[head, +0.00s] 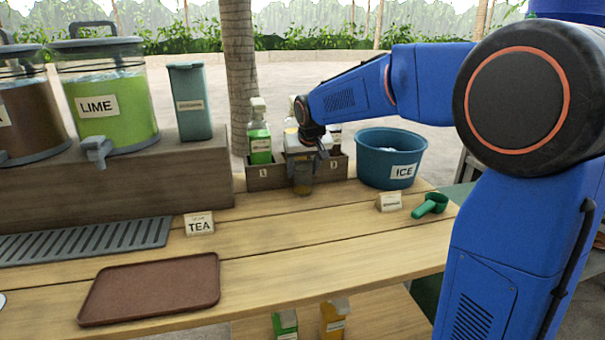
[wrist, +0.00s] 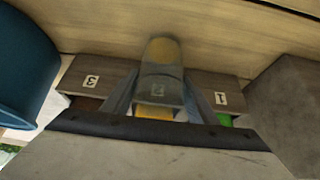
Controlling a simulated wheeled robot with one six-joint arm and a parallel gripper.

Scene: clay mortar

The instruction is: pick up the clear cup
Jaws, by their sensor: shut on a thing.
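The clear cup (head: 303,183) is a small see-through, greyish cup in front of the middle of the bottle rack, upright in the head view. My gripper (head: 304,160) is shut on it from above. In the wrist view the cup (wrist: 161,58) lies between the two fingers of my gripper (wrist: 160,98), and a rack label shows dimly behind or through it. I cannot tell whether its base touches the wooden counter. My wrist and fingers hide the cup's upper part in the head view.
The numbered bottle rack (head: 265,178) stands close behind the cup, with a green bottle (head: 260,144) at its left. A blue ice tub (head: 381,165) and green scoop (head: 430,204) are to the right. A brown tray (head: 150,288) lies front left.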

